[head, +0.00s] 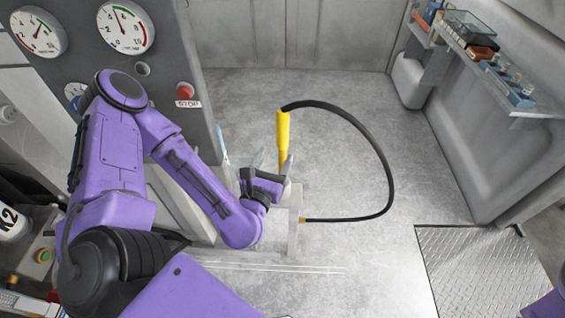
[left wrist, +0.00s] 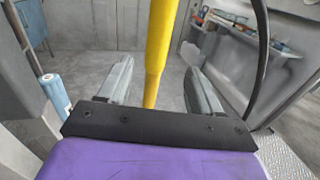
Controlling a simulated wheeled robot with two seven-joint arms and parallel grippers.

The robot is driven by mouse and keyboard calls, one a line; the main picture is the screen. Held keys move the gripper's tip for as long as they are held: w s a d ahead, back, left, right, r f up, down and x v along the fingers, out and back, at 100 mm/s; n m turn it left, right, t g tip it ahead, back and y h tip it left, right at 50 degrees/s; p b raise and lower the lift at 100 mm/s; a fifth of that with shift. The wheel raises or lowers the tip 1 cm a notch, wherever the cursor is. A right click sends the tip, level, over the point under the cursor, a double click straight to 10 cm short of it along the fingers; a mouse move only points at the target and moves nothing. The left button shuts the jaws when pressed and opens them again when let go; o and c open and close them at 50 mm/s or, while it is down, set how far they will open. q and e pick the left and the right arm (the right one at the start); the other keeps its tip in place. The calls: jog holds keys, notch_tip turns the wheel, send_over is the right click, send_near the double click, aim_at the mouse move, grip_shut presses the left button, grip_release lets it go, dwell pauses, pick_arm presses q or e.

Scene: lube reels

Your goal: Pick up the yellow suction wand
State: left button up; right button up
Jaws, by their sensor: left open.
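In the left wrist view the wand (left wrist: 157,55) runs between the two grey fingers of my left gripper (left wrist: 156,85). The fingers are open, with a gap on each side of the wand. I cannot tell whether the wand is fully between the fingertips or just beyond them. My right gripper is not in view.
The black hose (head: 386,165) loops to the right of the wand. A panel with gauges (head: 126,27) and a red button (head: 185,91) stands at the left. A wall shelf (head: 470,45) holds small items. A tread plate (head: 480,270) lies at lower right. The middle floor is clear.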

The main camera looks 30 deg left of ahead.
aim_at(280, 141)
pick_arm(q)
jog(key=b+x, duration=0.1)
jog(key=b, duration=0.1)
jog(key=b+x, duration=0.3)
jog(key=b, duration=0.1)
jog(key=shift+w+a+f, duration=0.3)
jog(key=shift+f, duration=0.05)
jog(key=shift+w+r+b, duration=0.15)
jog(key=shift+b, duration=0.15)
jog(key=x, duration=0.1)
jog(key=p+x, duration=0.1)
jog(key=x, duration=0.1)
jog(key=p+x, duration=0.1)
jog(key=shift+w+a+r, duration=0.2)
jog(key=shift+w+r, duration=0.05)
jog(key=shift+w, duration=0.1)
jog(key=shift+w+f, duration=0.1)
jog(key=shift+w, duration=0.15)
grip_shut()
